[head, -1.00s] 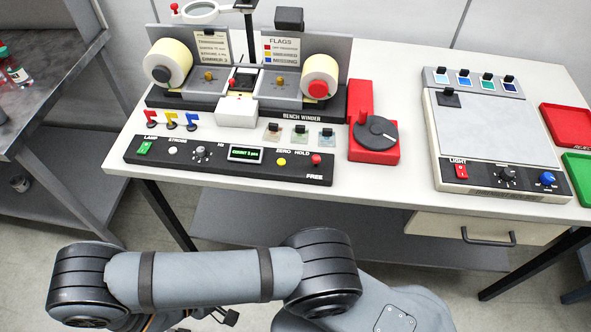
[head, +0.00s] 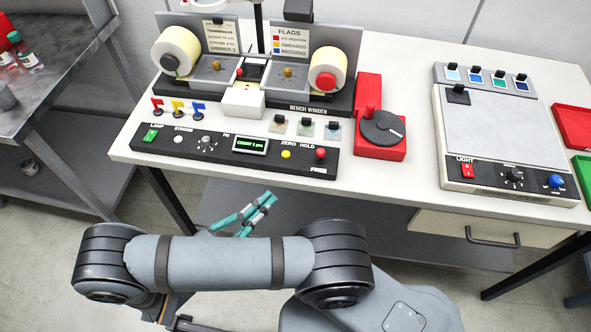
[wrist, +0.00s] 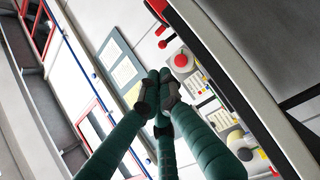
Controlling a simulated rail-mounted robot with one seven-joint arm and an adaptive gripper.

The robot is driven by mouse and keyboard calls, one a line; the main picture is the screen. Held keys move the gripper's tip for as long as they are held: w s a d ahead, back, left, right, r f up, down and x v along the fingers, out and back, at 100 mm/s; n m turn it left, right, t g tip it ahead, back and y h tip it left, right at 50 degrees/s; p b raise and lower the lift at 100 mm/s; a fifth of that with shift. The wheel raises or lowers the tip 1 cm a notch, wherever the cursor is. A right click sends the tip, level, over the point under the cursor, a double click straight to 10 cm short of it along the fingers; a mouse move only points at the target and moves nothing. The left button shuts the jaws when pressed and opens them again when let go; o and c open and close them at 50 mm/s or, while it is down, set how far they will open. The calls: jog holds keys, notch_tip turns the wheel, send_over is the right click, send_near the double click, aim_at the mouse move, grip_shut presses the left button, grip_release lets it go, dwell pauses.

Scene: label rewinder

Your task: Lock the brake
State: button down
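No control in view is readably labelled as a brake. A small red knob (head: 320,153) stands at the right end of the black control panel (head: 225,158), between the words HOLD above and FREE below. The bench winder (head: 258,93) stands behind the panel, with a pale roll at each end. My gripper (head: 270,199) has teal fingers and is in front of the table edge, below and left of the red knob, touching nothing visible. In the wrist view my gripper (wrist: 162,92) has its fingertips drawn together with nothing seen between them.
A red box with a dark crank dial (head: 382,128) stands right of the panel. Several small flags (head: 178,107) stand behind the panel's left end. A light-box unit (head: 510,130) and red and green trays are at the right. Open floor lies in front of the table.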

jog(key=p, duration=0.5)
send_near(320, 151)
jog(key=x, duration=0.5)
jog(key=shift+r, duration=0.1)
jog(key=shift+w+d+p, duration=0.3)
jog(key=shift+w+d, duration=0.05)
jog(key=shift+w, duration=0.1)
